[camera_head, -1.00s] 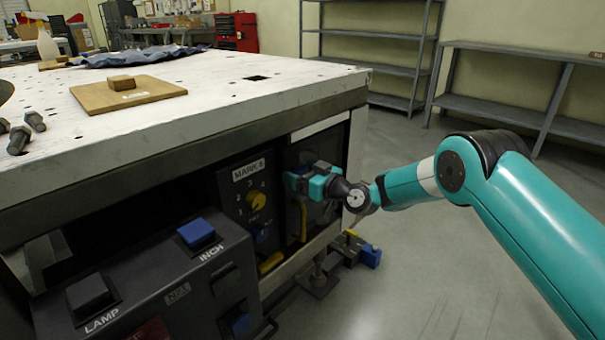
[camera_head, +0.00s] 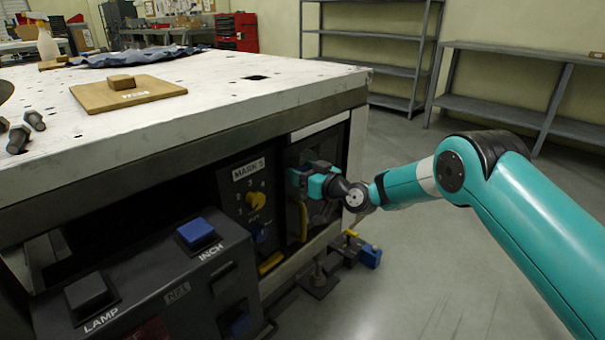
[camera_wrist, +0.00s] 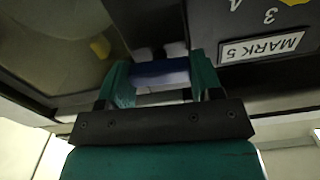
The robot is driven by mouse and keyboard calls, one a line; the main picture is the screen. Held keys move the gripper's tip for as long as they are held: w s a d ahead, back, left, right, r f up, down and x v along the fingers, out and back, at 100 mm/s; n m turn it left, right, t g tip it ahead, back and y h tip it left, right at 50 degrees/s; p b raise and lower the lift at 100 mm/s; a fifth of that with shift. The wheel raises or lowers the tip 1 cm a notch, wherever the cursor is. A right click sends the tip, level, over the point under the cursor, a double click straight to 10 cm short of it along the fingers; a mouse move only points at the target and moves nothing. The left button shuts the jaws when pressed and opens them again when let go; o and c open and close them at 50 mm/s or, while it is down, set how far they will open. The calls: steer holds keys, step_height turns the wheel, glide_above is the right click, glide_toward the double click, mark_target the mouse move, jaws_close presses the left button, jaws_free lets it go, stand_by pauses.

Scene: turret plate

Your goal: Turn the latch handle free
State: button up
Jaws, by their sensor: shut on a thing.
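My gripper (camera_head: 302,178) is at the upper part of the recessed panel with a clear window, to the right of the MARK 5 dial. In the wrist view, its teal fingers (camera_wrist: 162,82) are closed around a blue and pale grey bar (camera_wrist: 160,68), which looks like the latch handle. The fingers and the dark panel edge hide much of the bar and its pivot. A yellow bar (camera_head: 303,222) stands below my gripper behind the window; a yellow part also shows in the wrist view (camera_wrist: 100,47).
The white tabletop (camera_head: 225,85) overhangs the recess. A control box (camera_head: 150,275) stands in front at lower left. Open floor (camera_head: 430,240) lies to the right.

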steer(key=m, duration=0.4)
steer(key=shift+b, duration=0.35)
steer(key=m, duration=0.4)
steer(key=shift+m, duration=0.3)
steer(key=m, duration=0.4)
steer(key=shift+p, duration=0.3)
steer(key=shift+f+m+p, duration=0.1)
steer(key=shift+m+p, duration=0.2)
steer(key=shift+m, duration=1.8)
steer(key=o, duration=0.9)
steer(key=shift+d, duration=0.1)
